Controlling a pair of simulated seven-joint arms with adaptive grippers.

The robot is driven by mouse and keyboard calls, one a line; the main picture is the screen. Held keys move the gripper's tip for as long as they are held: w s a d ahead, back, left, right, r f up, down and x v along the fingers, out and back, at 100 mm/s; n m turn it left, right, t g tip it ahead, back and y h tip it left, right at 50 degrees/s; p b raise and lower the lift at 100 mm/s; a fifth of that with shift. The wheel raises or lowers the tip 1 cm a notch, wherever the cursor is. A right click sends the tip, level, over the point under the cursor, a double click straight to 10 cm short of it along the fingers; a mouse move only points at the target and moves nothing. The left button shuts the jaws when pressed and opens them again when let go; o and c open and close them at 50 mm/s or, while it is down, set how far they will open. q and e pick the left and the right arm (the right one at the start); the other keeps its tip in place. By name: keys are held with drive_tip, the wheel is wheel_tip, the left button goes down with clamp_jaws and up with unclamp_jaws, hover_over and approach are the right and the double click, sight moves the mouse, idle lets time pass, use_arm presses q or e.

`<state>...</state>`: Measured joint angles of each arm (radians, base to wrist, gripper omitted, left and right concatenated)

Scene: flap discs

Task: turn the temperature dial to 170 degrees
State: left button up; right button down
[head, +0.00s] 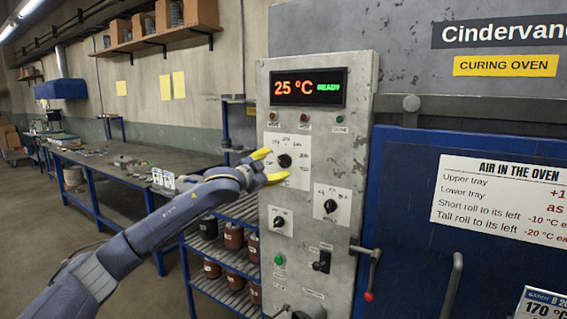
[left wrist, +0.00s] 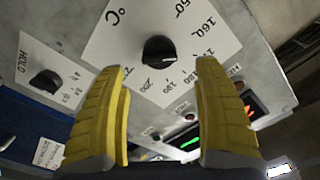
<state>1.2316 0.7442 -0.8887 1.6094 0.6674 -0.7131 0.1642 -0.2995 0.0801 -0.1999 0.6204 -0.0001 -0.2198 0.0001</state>
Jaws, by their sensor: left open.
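The temperature dial (head: 284,161) is a black round knob on a white scale plate, high on the grey control panel. In the left wrist view the dial (left wrist: 158,50) has a light pointer mark, and the plate shows °C and numbers such as 160, 180, 190 and 200; the 170 mark is not clearly legible. My left gripper (head: 270,166) has yellow fingers, open, just in front of the dial. In the left wrist view the fingers (left wrist: 161,68) stand either side of the dial, apparently apart from it. My right gripper is not in view.
The display (head: 308,87) reads 25 °C and READY. Two more dials (head: 279,222) (head: 330,206) sit below. A lever with a red knob (head: 369,294) sticks out lower right. The blue oven door (head: 400,180) carries an air-correction sign (head: 500,200). A workbench (head: 130,160) stands left.

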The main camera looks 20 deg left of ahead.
sight(282, 162)
use_arm(q)
drive_tip(key=shift+x, duration=3.05)
drive_tip(key=c, duration=1.3)
drive_tip(key=shift+c, duration=0.2)
